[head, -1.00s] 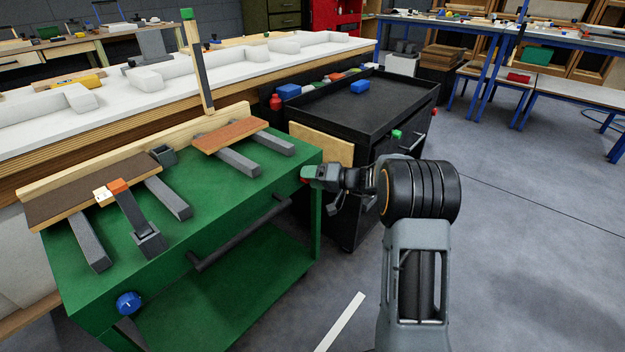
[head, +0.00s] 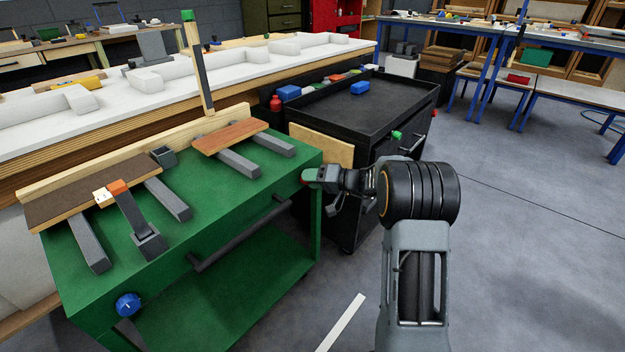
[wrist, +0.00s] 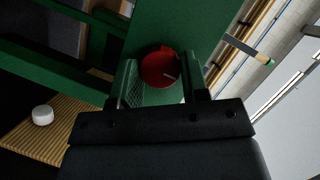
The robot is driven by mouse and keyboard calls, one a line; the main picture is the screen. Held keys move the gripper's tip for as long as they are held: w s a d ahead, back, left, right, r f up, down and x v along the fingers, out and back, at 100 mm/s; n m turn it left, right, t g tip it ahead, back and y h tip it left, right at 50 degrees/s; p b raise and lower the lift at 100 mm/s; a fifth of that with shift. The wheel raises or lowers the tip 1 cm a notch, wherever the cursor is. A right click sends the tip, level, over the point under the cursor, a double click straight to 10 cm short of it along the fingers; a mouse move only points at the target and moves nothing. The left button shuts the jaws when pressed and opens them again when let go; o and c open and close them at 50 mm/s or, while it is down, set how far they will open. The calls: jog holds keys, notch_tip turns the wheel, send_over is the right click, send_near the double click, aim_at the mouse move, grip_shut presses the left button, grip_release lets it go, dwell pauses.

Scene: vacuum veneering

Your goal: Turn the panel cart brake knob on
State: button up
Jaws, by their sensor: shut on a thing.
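The green panel cart (head: 200,236) stands at the left in the head view, with panels on its top. A round red knob (wrist: 160,68) with a short white mark is on the cart's green end face. The mark points to the right in the wrist view. My gripper (wrist: 161,84) is shut on this red knob, one finger on each side of it. In the head view my gripper (head: 312,175) is at the cart's right end and mostly hides the knob. A blue knob (head: 128,304) with a white mark is on the cart's front left.
A black cart (head: 390,105) with a tray top stands just behind my gripper, with a light board (head: 320,146) leaning at its side. A long white-topped bench (head: 190,75) runs behind both carts. The grey floor at the right (head: 530,220) is clear.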

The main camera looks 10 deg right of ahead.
jog(key=shift+f+m+t+y+p, duration=0.1)
jog(key=shift+m+t+y+p, duration=0.6)
jog(key=shift+m, duration=2.3)
jog(key=shift+f+m+t+y+p, duration=0.15)
jog(key=shift+m+t+y+p, duration=0.6)
jog(key=shift+m, duration=2.25)
jog(key=shift+f+m+t+y+p, duration=0.1)
jog(key=shift+m+t+y, duration=0.25)
jog(key=shift+m+t, duration=1.75)
jog(key=shift+m+g, duration=0.85)
jog(key=shift+m, duration=0.35)
jog(key=o, duration=0.9)
jog(key=shift+a, duration=0.1)
jog(key=p+v, duration=0.2)
jog(key=v, duration=1.2)
